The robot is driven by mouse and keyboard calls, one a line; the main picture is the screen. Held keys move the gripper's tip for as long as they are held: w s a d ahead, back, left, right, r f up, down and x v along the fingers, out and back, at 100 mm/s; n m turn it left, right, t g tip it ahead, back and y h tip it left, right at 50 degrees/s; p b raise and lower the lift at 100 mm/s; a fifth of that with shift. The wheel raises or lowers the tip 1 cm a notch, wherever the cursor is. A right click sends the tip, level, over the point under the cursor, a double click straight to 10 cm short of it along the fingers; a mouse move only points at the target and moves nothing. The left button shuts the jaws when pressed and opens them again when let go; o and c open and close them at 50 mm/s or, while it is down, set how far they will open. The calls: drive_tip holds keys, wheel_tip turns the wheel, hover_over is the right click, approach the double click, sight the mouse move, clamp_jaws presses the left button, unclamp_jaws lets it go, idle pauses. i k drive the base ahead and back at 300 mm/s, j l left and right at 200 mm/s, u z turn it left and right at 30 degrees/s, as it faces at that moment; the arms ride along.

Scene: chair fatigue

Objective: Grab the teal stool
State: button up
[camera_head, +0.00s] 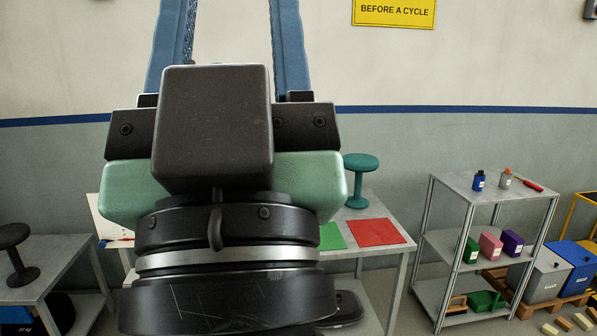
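The teal stool (361,162) stands upright on the grey table, just right of my arm's body, with a round seat, a thin stem and a round base. My gripper (233,32) fills the left centre of the view, pointing up. Its two blue fingers stand apart with only wall visible between them, and their tips are cut off by the top edge. The gripper is apart from the stool in the picture. My gripper body hides much of the table.
The table (385,258) bears a red mat (377,232) and a green mat (331,236). A dark stool (20,260) stands on a left table. A metal shelf (440,240) with bottles and coloured boxes stands right, beside bins (578,262) on a pallet.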

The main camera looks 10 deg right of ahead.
sight(359, 163)
drive_tip(key=i+l, duration=0.95)
drive_tip(key=l, duration=0.2)
